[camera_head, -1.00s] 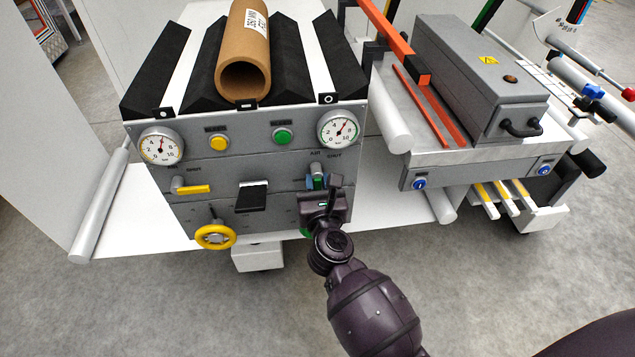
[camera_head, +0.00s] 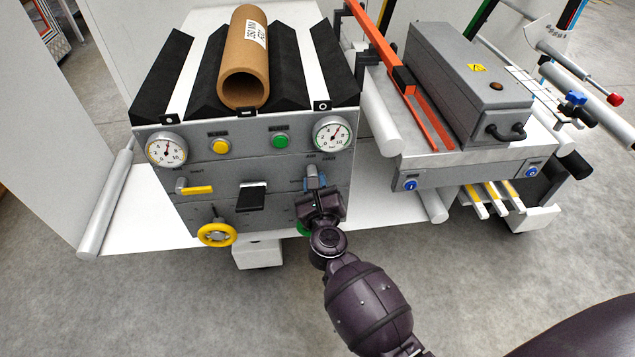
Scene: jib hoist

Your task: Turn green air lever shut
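The green air lever is on the right side of the grey control panel (camera_head: 265,165), below the right-hand gauge (camera_head: 333,133). My gripper covers most of it, and only a small blue-grey part (camera_head: 312,174) shows above the fingers. I cannot tell the lever's angle. My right gripper (camera_head: 316,190) is at the panel in front of the lever, its arm coming up from the lower right. Whether its fingers are closed on the lever cannot be made out. A green handwheel (camera_head: 303,230) is partly hidden behind my wrist. My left gripper is out of view.
A yellow lever (camera_head: 198,190) and yellow handwheel (camera_head: 217,234) are on the panel's left. A black handle (camera_head: 251,195) sticks out in the middle. A cardboard tube (camera_head: 246,75) lies on top. A sealing unit (camera_head: 470,85) stands at right.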

